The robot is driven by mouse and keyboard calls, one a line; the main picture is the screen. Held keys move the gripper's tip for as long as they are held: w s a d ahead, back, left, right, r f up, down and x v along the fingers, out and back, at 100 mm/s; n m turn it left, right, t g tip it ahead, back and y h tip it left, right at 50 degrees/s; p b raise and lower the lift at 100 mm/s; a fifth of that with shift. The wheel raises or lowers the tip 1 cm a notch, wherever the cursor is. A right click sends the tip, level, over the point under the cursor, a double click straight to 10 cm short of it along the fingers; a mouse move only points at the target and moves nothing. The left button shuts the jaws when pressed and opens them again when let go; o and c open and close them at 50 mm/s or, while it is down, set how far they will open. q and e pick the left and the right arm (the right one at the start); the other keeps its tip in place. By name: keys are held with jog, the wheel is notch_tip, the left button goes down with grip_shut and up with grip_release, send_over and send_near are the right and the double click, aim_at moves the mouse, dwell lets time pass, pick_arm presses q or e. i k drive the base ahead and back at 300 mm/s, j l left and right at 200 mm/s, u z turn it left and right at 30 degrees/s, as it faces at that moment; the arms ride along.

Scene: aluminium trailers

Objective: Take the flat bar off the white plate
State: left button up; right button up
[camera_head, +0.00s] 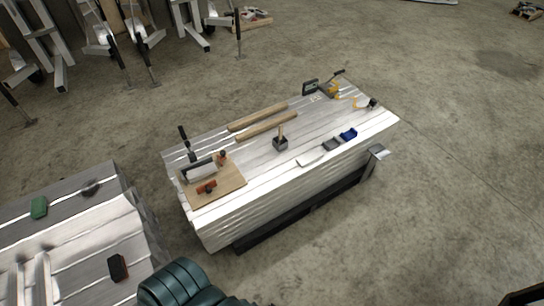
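A pale, flat, thin piece (311,160) lies near the front edge of the silvery stack of metal planks (355,141). It may be the white plate, but it is small and I cannot make out a separate flat bar on it. A small grey block and a blue block (348,135) lie just to its right. A white-faced piece (199,172) also sits on a brown board (232,182) at the stack's left end. Neither of my grippers shows clearly enough to identify in the head view.
Two wooden bars (257,117), a dark mallet-like block (280,144) and yellow tools (333,91) lie on the stack. Another metal stack (70,245) stands at lower left. A dark teal ribbed thing (175,285) is at the bottom edge.

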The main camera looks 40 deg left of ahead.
aim_at(312, 156)
jog(key=u, duration=0.9)
jog(key=i+z, duration=0.1)
jog(key=i, duration=0.35)
